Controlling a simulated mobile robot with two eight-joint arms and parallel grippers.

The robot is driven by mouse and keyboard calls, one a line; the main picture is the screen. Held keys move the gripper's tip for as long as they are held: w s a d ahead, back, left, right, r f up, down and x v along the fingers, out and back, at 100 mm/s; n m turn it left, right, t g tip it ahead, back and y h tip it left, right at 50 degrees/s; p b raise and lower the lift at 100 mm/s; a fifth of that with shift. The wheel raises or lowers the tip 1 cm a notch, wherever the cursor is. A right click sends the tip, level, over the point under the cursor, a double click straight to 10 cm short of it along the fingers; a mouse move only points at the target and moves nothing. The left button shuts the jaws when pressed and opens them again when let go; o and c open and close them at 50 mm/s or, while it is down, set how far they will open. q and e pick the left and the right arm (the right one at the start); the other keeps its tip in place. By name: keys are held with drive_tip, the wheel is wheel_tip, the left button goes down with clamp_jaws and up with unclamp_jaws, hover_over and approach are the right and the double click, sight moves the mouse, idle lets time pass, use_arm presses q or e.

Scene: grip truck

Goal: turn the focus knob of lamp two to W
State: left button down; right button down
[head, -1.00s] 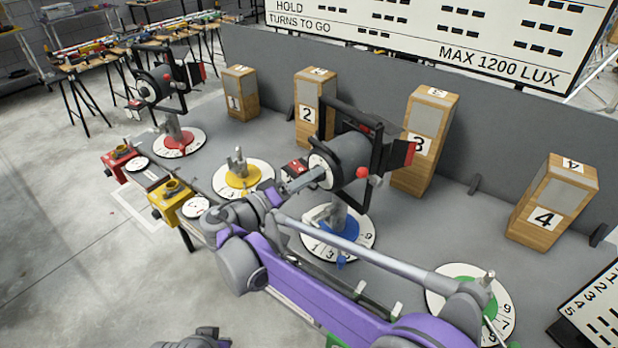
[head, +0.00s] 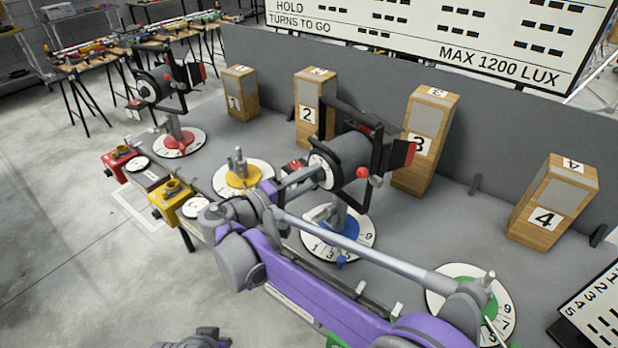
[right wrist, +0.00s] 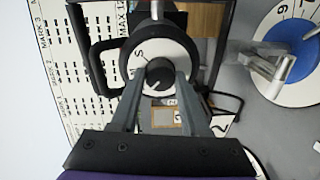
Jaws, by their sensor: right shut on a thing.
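A black lamp (head: 347,160) with a white round rear face stands above the blue-centred dial (head: 343,230) in the head view. In the right wrist view its white ring (right wrist: 136,68) bears a legible S and a short line; I cannot read a W. The dark round focus knob (right wrist: 159,74) sits in the ring's middle. My right gripper (right wrist: 160,82) is shut on this knob, one finger on each side. In the head view my right gripper (head: 300,180) reaches the lamp's rear from the left. The knob is hidden there.
Another lamp (head: 165,82) stands over the red dial at the left. A yellow dial (head: 243,180) and a green dial (head: 490,300) flank the blue one. Numbered wooden boxes (head: 424,140) stand along the grey back wall. Red and yellow clamp blocks (head: 172,195) line the left edge.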

drive_tip(key=shift+c, duration=1.9)
unclamp_jaws()
drive_tip(key=b+v, duration=0.1)
drive_tip(key=v, duration=0.9)
drive_tip(key=shift+s+a, duration=0.3)
